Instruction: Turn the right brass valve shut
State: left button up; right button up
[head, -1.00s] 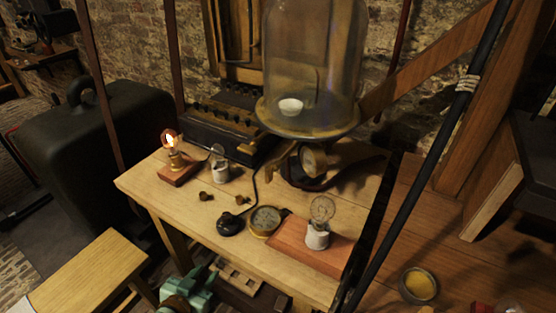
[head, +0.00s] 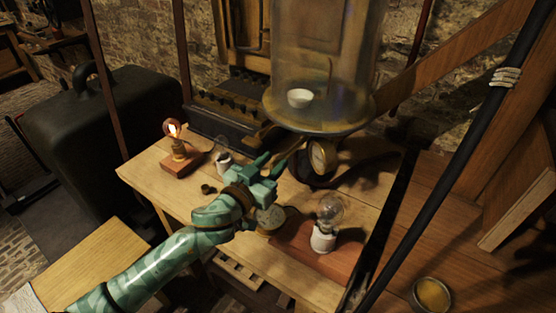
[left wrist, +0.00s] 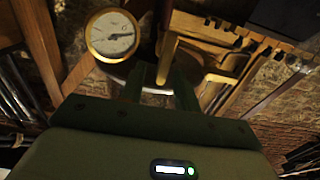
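The round base plate (head: 335,122) under the glass bell jar (head: 325,60) stands over the wooden table, with a brass-rimmed gauge (head: 321,155) below it. My left gripper (head: 273,160) is open under the plate's left part, left of the gauge, and covers much of the brass fittings in the head view. In the left wrist view, a brass bar (left wrist: 168,52), seemingly the right valve's, stands beyond the gap between the two fingers (left wrist: 163,88). Another brass piece (left wrist: 222,78) lies to its right. I cannot tell any contact. My right gripper is not in view.
A lit bulb (head: 173,130) stands on a block at the table's left. A clear bulb (head: 329,212) in a white holder stands on a wooden board (head: 292,244). A dial gauge (head: 271,218) lies below my left wrist. A slanting black pole (head: 448,165) crosses at right.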

pick_arm(q)
jog(key=shift+x, duration=1.2)
jog(key=shift+w+d+b, duration=0.2)
jog(key=shift+w+b, duration=0.05)
jog(key=shift+b, duration=0.05)
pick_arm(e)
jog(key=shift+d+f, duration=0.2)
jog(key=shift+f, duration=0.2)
pick_arm(q)
grip_shut()
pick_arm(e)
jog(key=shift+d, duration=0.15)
